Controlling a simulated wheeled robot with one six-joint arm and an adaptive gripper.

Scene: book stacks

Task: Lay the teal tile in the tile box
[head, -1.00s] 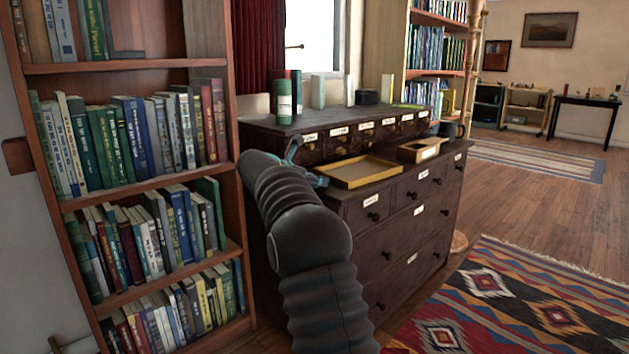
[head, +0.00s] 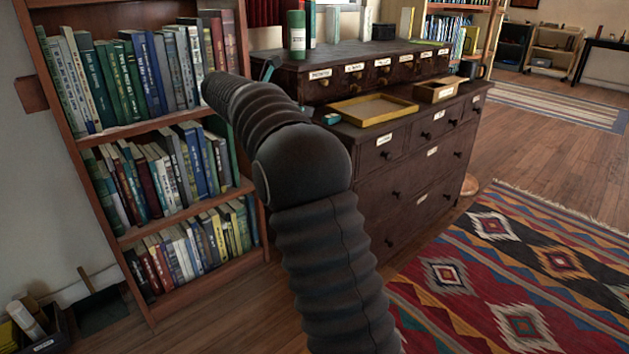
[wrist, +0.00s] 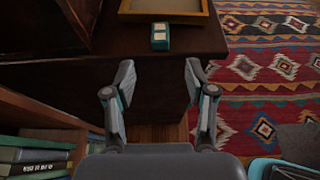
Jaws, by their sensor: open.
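The teal tile (wrist: 160,37), a small teal block with two pale patches on top, lies on the dark cabinet's lower top near its front edge. In the head view the tile (head: 331,118) is left of the yellow tray. A small wooden box with a white label (head: 437,90), perhaps the tile box, stands right of the tray; its inside is barely visible. My gripper (wrist: 159,66) is open and empty, with the tile beyond its fingertips. In the head view my arm hides most of the gripper, leaving a teal bit (head: 268,68) visible.
The shallow yellow tray (head: 372,110) appears empty beside the tile. A raised row of small labelled drawers (head: 382,65) backs the cabinet top. A full bookcase (head: 170,150) stands close on the left. A patterned rug (head: 510,270) covers open floor at right.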

